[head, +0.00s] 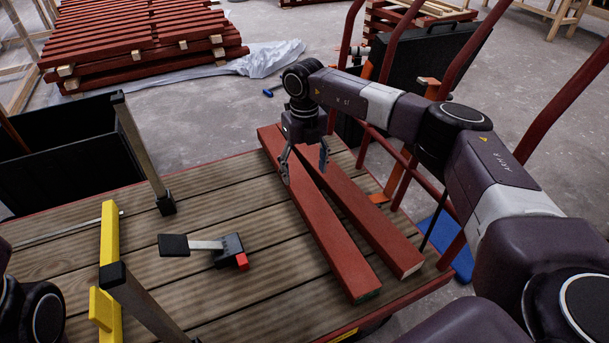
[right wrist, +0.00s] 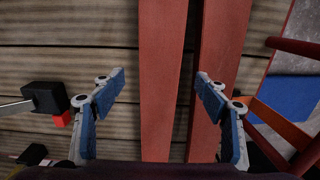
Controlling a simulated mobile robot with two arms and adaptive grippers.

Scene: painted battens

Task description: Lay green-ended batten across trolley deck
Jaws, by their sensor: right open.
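Two red battens lie lengthwise on the slatted trolley deck (head: 60,232), close together at the far end and spread apart at the near end. The left one (head: 330,240) shows a dark green near end; the right one (head: 375,225) shows a pale bare-wood end. My right gripper (head: 305,172) is open over their far part. In the right wrist view, its fingers (right wrist: 163,92) stand either side of the green-ended batten (right wrist: 160,45), the right finger above the other batten (right wrist: 222,45). Contact cannot be told. My left gripper is out of view.
A black-and-red clamp (head: 215,246) and a yellow level (head: 108,240) lie on the deck's left part. Two black-capped posts (head: 140,150) stand by them. Red trolley rails (head: 440,190) rise at right. A batten stack (head: 140,45) is behind.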

